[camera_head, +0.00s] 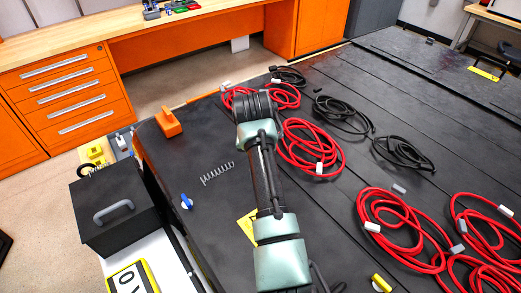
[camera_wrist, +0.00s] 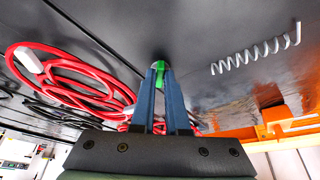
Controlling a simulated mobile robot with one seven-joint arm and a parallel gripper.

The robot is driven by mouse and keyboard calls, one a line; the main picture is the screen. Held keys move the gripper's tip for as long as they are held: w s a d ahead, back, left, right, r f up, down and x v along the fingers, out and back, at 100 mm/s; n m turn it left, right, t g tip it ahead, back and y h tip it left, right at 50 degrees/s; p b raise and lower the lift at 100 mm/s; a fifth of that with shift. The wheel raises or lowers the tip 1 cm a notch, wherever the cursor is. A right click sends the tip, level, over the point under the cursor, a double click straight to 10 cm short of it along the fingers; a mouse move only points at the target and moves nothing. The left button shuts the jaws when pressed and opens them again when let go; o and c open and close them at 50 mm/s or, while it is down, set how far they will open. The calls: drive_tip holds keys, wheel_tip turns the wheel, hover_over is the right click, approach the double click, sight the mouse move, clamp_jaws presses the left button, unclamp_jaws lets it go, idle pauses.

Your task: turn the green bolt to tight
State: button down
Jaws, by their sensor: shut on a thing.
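The green bolt (camera_wrist: 160,67) shows in the wrist view at the top middle, standing at the dark pack surface. My gripper (camera_wrist: 161,76) has two blue fingers that come together around the bolt's green part. The fingers are shut on it. In the camera_head view my arm reaches over the pack lid (camera_head: 215,210) and hides both the bolt and the fingers. I cannot tell the bolt's turn angle.
Red cable coils (camera_head: 311,148) lie right of my arm, with black cables (camera_head: 343,113) beyond. A metal spring (camera_head: 217,173), a blue-and-white piece (camera_head: 186,202) and an orange block (camera_head: 168,122) lie to the left. A black toolbox (camera_head: 115,212) stands at the left edge.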

drive_tip(key=m, duration=0.1)
drive_tip(key=m+h, duration=0.1)
drive_tip(key=shift+a+m, duration=0.25)
drive_tip(key=shift+m, duration=0.15)
drive_tip(key=m+h, duration=0.1)
drive_tip(key=m, duration=0.1)
drive_tip(key=shift+w+a+m+g, duration=0.1)
drive_tip(key=shift+m+g, duration=0.2)
drive_tip(key=shift+g, duration=0.1)
drive_tip(key=m+b, duration=0.2)
drive_tip(key=shift+w+f+m+g+h, duration=0.1)
drive_tip(key=shift+m+g+h, duration=0.3)
drive_tip(key=shift+a+m+b, duration=0.1)
drive_tip(key=shift+m+b, duration=0.4)
drive_tip(key=shift+m, duration=0.1)
drive_tip(key=c, duration=0.9)
unclamp_jaws()
drive_tip(key=shift+r, duration=0.2)
